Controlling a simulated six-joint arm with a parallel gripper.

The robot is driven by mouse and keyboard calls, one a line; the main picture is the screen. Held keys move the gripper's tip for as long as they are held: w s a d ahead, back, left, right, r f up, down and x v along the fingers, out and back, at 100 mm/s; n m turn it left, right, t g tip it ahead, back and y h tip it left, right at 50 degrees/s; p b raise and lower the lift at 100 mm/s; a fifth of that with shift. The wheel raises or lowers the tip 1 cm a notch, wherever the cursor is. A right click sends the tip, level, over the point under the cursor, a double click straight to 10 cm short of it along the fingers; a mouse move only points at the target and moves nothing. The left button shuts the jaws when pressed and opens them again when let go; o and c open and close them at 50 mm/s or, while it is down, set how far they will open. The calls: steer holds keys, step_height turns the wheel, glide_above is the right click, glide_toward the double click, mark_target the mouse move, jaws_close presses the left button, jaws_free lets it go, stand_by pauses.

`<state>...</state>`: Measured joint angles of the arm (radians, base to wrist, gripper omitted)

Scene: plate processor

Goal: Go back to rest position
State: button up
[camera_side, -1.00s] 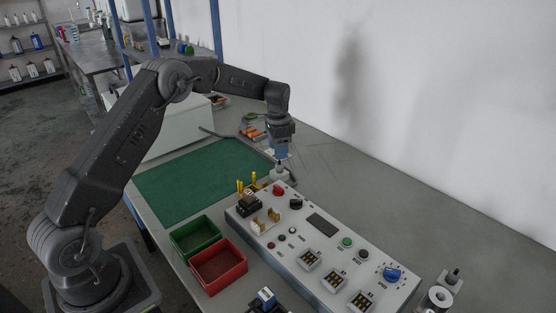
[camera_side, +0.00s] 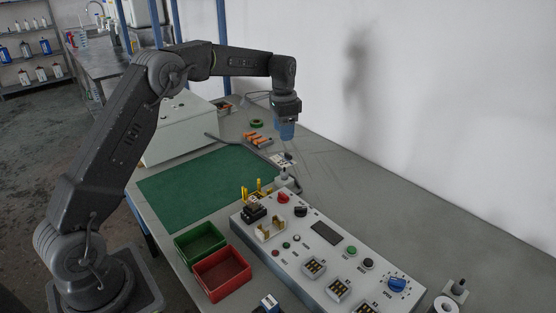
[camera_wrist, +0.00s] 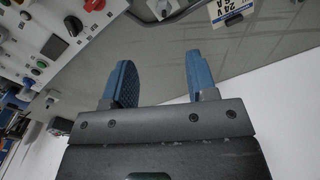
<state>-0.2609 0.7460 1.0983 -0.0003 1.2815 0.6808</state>
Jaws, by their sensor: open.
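My gripper (camera_side: 287,131) hangs above the back part of the grey table, past the far end of the white control panel (camera_side: 318,262). In the wrist view my gripper (camera_wrist: 158,82) has its two blue fingers well apart, with nothing between them. Bare grey tabletop shows beyond the fingers. The panel (camera_wrist: 32,45) shows at the upper left there, clear of the fingers.
A green mat (camera_side: 205,180) lies left of the panel. A green bin (camera_side: 200,243) and a red bin (camera_side: 221,275) stand in front of the mat. A white box (camera_side: 180,130) stands behind it. A white wall (camera_side: 430,100) bounds the table at the right.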

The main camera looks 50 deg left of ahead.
steer(key=s+d+r+n+t, duration=0.1)
steer(key=s+d+r, duration=0.45)
steer(key=s, duration=0.25)
steer(key=s+d+r+n+t, duration=0.1)
steer(key=s+d+r+t, duration=0.1)
steer(key=s+d+r, duration=0.35)
steer(key=s+d+f+n+t, duration=0.1)
steer(key=s, duration=0.9)
steer(key=s+d+f+n+t, duration=0.1)
steer(key=s+d, duration=0.1)
steer(key=s, duration=0.9)
steer(key=shift+d+f+n, duration=0.15)
steer(key=shift+d+n, duration=0.15)
steer(key=shift+n, duration=0.1)
steer(key=shift+c, duration=0.4)
